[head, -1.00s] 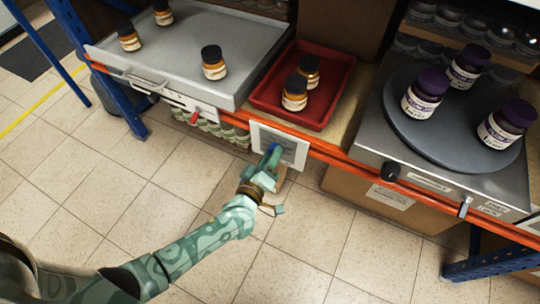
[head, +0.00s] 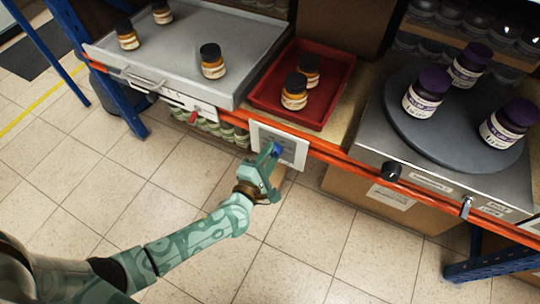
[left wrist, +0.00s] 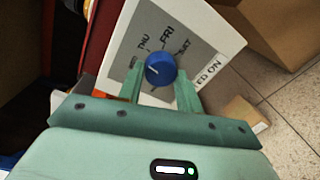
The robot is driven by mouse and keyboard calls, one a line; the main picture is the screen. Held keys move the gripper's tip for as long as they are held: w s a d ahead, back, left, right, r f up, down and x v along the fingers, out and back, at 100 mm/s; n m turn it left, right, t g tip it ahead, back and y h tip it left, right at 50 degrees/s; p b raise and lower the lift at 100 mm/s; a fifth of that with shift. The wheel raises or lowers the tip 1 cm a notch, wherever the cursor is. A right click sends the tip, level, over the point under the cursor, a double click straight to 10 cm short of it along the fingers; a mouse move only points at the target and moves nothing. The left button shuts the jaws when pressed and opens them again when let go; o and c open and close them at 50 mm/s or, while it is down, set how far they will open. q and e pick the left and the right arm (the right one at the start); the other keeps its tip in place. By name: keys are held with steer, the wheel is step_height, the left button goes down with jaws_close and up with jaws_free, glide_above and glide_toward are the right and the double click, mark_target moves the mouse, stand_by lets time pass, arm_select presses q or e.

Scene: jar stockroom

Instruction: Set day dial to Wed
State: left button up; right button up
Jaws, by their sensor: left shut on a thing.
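The day dial is a blue knob (left wrist: 160,68) on a white and grey panel (left wrist: 197,40) fixed to the shelf's front rail; the knob also shows in the head view (head: 278,149). Day names curve around it in the left wrist view: FRI and THU read clearly, with a partly hidden label at left and one at right. A small pale mark on the knob faces the left side; its exact day cannot be told. My left gripper (head: 271,157) is shut on the knob, one finger on each side. My right gripper is not in view.
A red tray (head: 262,97) with two jars sits above the panel. A grey tray (head: 150,62) with several jars is at left. A round turntable (head: 425,130) with purple-lidded jars and a black knob (head: 391,171) are at right. Floor in front is clear.

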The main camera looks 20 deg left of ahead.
arm_select(q)
steer(key=n, duration=0.1)
steer(key=n+b, duration=0.1)
steer(key=n, duration=0.1)
steer(key=shift+s+f, duration=0.1)
steer(key=shift+f, duration=0.2)
steer(key=shift+n, duration=1)
steer(key=shift+n+b, duration=0.4)
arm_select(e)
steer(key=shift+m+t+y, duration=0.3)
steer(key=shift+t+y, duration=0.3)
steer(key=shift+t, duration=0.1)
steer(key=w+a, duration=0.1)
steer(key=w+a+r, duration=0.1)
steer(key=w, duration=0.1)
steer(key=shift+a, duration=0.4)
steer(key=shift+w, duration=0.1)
arm_select(q)
steer(key=o, duration=1)
steer(key=shift+r, duration=0.1)
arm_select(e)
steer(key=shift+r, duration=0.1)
